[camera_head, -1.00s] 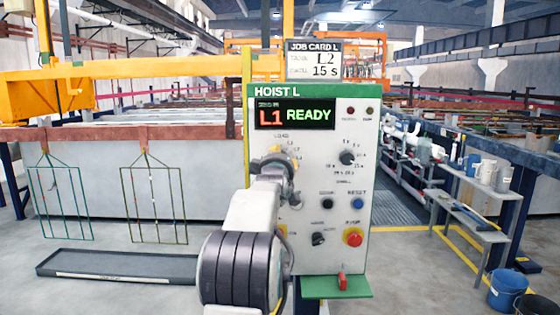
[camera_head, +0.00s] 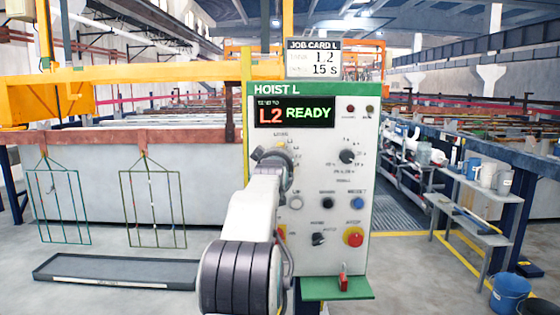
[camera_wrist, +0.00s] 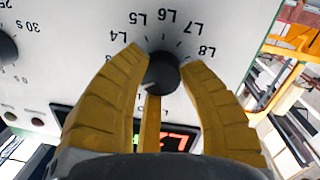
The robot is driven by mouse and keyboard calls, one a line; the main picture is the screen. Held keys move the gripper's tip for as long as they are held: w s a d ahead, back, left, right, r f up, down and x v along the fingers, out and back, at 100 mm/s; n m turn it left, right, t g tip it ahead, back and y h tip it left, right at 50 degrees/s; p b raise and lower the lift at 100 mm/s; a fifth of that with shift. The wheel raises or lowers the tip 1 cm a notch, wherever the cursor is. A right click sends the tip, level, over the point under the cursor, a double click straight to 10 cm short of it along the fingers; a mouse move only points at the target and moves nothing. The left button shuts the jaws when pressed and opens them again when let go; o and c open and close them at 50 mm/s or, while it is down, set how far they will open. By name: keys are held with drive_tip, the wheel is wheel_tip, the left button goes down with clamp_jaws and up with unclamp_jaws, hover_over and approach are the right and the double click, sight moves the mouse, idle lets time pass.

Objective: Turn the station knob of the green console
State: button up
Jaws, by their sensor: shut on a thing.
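The green console (camera_head: 320,262), a pale panel with a green header reading HOIST L, stands upright ahead of me. Its display (camera_head: 294,112) reads L2 READY. The station knob (camera_wrist: 163,72) is black and round and sits in a ring of labels; L4 to L8 are legible, upside down, in the wrist view. My gripper (camera_wrist: 163,62) has its yellow fingers closed on both sides of this knob. In the head view my gripper (camera_head: 272,156) is at the panel's upper left and hides the knob.
A job card (camera_head: 313,59) above the console reads L2 and 15 s. Another black knob (camera_head: 347,157), a blue button (camera_head: 358,202) and a red stop button (camera_head: 353,237) are on the panel. Racks (camera_head: 153,205) hang left; a shelf (camera_head: 470,200) with containers stands right.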

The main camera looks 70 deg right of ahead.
drive_tip(key=shift+r+m, duration=0.15)
drive_tip(key=shift+m, duration=0.35)
drive_tip(key=o, duration=1.2)
drive_tip(key=v, duration=1.2)
drive_tip(key=shift+w, duration=0.1)
idle(0.3)
